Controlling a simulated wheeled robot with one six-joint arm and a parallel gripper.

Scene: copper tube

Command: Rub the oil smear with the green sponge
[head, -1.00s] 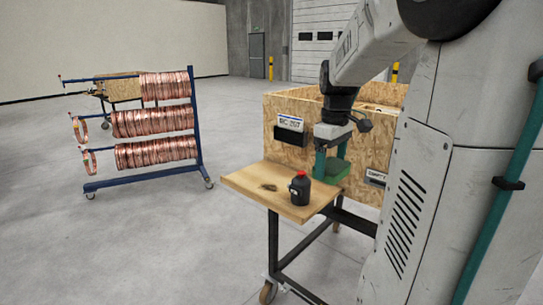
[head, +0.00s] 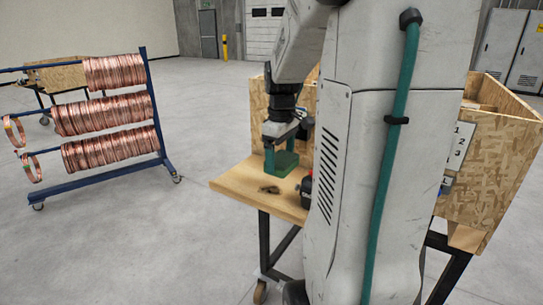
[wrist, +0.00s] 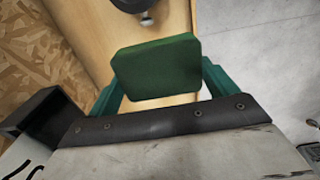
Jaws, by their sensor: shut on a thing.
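My gripper (head: 280,154) is shut on the green sponge (head: 284,163), with a green finger on either side of it. In the wrist view the sponge (wrist: 157,68) sits level between the fingers. The oil smear (head: 268,189) is a dark patch on the wooden board (head: 232,185), just in front of and slightly left of the sponge in the head view. I cannot tell whether the sponge touches the board. The smear does not show in the wrist view.
A dark bottle (head: 306,191) stands on the board right of the smear, partly hidden by my body; its top shows in the wrist view (wrist: 135,5). A chipboard bin (head: 256,105) rises behind the board. A copper coil rack (head: 105,118) stands left, with clear floor between.

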